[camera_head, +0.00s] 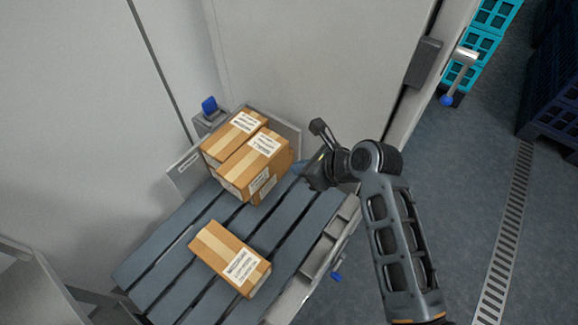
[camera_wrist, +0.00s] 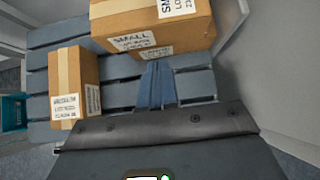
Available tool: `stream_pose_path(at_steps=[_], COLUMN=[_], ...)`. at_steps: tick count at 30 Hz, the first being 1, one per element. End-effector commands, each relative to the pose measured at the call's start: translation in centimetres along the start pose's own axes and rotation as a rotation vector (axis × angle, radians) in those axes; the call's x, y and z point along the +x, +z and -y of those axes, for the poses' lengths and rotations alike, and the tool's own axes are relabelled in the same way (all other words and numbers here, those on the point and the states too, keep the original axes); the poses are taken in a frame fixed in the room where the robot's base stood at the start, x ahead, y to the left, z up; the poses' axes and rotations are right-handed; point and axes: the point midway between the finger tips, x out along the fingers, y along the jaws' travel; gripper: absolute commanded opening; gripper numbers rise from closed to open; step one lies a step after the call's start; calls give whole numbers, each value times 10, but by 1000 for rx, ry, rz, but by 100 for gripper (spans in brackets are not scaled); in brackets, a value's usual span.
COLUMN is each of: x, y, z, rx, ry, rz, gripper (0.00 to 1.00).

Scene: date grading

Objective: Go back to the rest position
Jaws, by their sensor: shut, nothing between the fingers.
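My gripper (camera_head: 299,169) is at the back right of the slatted bench, beside the grouped cartons. In the wrist view its blue fingers (camera_wrist: 157,82) are together with nothing between them, over the slats. My wrist partly hides it in the head view.
Brown cartons (camera_head: 256,166) stand grouped at the back of the slatted bench (camera_head: 292,225); at least one is stacked on another. A single carton (camera_head: 230,258) lies nearer the front, also in the wrist view (camera_wrist: 75,85). A wall stands behind. Turquoise crates (camera_head: 480,45) are far right, past a door edge with a blue-knobbed lever (camera_head: 461,66).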

Motion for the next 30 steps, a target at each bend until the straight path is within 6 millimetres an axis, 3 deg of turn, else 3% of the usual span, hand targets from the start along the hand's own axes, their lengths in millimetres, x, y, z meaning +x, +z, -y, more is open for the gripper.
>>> stream_pose_path(at_steps=[3, 9, 22, 26, 30], x=[-23, -49, -57, -63, -80], y=[0, 0, -5, -32, -82], z=[0, 0, -1, -2, -8], rx=[0, 1, -11, -102, -316], ry=[-3, -2, -7, -62, -173], rz=[1, 0, -4, -17, -58], gripper=[0, 0, 0, 0, 0])
